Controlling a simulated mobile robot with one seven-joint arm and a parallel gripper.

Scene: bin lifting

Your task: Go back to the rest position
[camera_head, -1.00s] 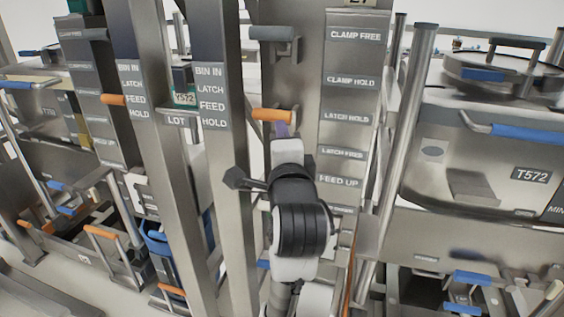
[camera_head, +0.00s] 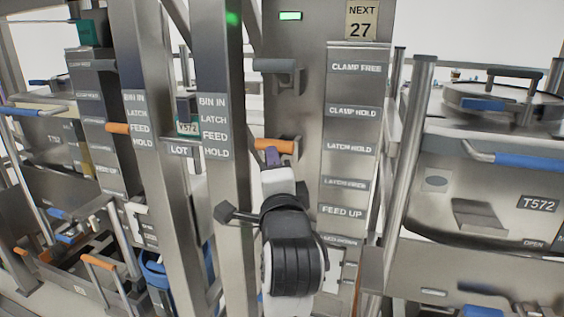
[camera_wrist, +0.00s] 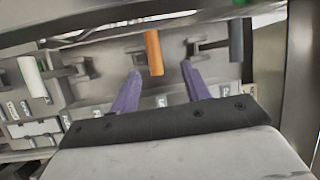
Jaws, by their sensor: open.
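The orange handle (camera_wrist: 153,52) shows between the fingertips in the picture, with a gap on each side. Nothing is held between the fingers. I cannot tell how far the fingertips stand from the handle in depth.
A grey lever (camera_head: 275,66) sits above the orange one. A label plate (camera_head: 352,113) stands to the right. Steel posts (camera_head: 222,190) rise close on the left. A lidded bin (camera_head: 480,190) marked T572 stands at the right. A green light (camera_head: 290,16) shines above.

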